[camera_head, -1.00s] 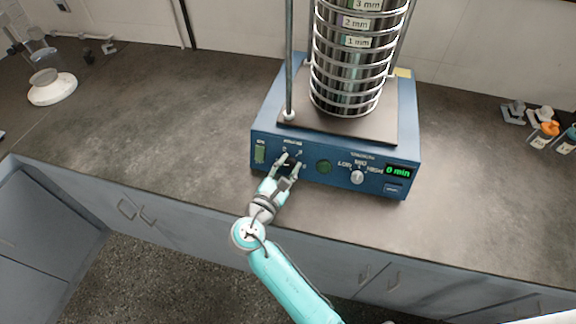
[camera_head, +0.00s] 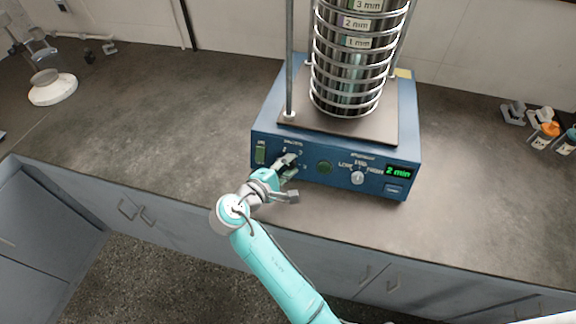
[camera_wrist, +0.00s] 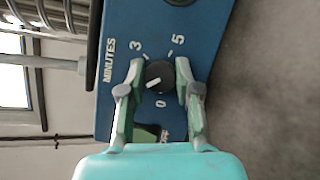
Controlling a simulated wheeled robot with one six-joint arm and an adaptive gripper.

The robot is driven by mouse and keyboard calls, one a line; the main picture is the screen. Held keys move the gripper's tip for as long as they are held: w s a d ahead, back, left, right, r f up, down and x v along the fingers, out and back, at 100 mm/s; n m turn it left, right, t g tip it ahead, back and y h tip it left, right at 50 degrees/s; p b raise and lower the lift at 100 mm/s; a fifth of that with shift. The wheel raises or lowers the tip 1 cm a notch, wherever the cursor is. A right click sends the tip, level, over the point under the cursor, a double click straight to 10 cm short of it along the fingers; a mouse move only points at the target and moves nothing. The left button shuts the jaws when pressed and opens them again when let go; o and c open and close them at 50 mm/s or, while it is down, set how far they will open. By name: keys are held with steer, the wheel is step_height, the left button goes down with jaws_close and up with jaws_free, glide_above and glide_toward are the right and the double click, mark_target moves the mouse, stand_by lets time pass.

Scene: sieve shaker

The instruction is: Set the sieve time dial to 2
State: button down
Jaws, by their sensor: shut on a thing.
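The sieve shaker (camera_head: 268,128) is a blue box with a stack of sieves (camera_head: 346,70) on top. Its display (camera_head: 398,171) reads "2 min" in green. The time dial (camera_wrist: 159,74) is a black knob with a white pointer line, under the label MINUTES, with 0, 3 and 5 visible around it in the wrist view. My gripper (camera_wrist: 158,82) is shut on the dial, one finger on each side. In the head view my gripper (camera_head: 289,166) is at the left part of the front panel and hides the dial.
A green switch (camera_head: 260,155) is at the panel's left.

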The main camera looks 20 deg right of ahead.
steer(key=shift+m, duration=0.6)
steer(key=shift+s+f+g, duration=0.1)
steer(key=shift+g, duration=0.2)
steer(key=c, duration=0.8)
jaws_free()
steer(key=v, duration=1.2)
steer(key=shift+d+r, duration=0.1)
steer(key=shift+r, duration=0.1)
